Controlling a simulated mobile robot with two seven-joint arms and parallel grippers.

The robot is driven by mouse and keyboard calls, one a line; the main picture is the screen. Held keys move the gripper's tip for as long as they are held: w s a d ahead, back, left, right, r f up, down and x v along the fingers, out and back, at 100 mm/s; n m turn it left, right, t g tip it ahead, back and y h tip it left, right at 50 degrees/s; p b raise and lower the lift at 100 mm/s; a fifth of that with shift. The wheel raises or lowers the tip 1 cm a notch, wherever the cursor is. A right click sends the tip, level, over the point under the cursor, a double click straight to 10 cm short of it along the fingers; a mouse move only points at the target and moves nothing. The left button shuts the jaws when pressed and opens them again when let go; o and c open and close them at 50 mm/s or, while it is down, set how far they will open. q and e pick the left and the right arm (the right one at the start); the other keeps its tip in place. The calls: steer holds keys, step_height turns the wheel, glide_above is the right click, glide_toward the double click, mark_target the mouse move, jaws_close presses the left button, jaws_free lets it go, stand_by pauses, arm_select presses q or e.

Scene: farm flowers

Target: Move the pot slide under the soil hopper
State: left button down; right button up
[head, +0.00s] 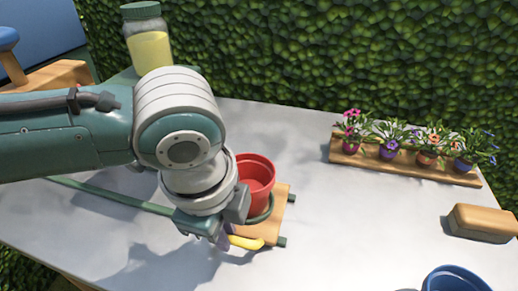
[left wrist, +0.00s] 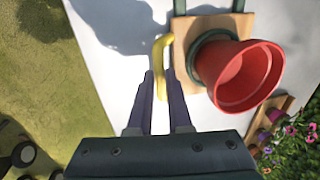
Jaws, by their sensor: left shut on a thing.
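The pot slide is a wooden board (head: 279,208) with a green ring, green rails and a yellow handle (head: 246,242). A red pot (head: 256,178) stands upright in the ring. In the left wrist view the pot (left wrist: 240,78), board (left wrist: 184,28) and handle (left wrist: 160,50) show close up. My left gripper (head: 224,238) is shut on the yellow handle; its fingers (left wrist: 160,88) lie either side of it. A clear container with a green lid and yellow contents (head: 149,48) stands at the back left, partly behind my left arm; I cannot tell whether it is the soil hopper.
A green rail (head: 110,196) runs left across the white table (head: 345,225). Several potted flowers stand on a wooden rack (head: 343,158) at the back right. A wooden block (head: 481,222) and a blue pot (head: 455,280) are at the right. The table's middle right is clear.

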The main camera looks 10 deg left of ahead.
stand_by(0.8)
arm_select(q)
steer(key=shift+a, duration=0.25)
steer(key=a+p, duration=0.2)
steer(key=a, duration=0.7)
steer(key=shift+w+p, duration=0.15)
steer(key=shift+p, duration=0.25)
steer(key=c, duration=0.8)
jaws_free()
steer(key=shift+c, duration=0.2)
step_height(320, 180, up, 10)
steer(key=s+p, duration=0.1)
steer(key=p, duration=0.1)
steer(key=shift+s, duration=0.4)
steer(key=shift+f, duration=0.15)
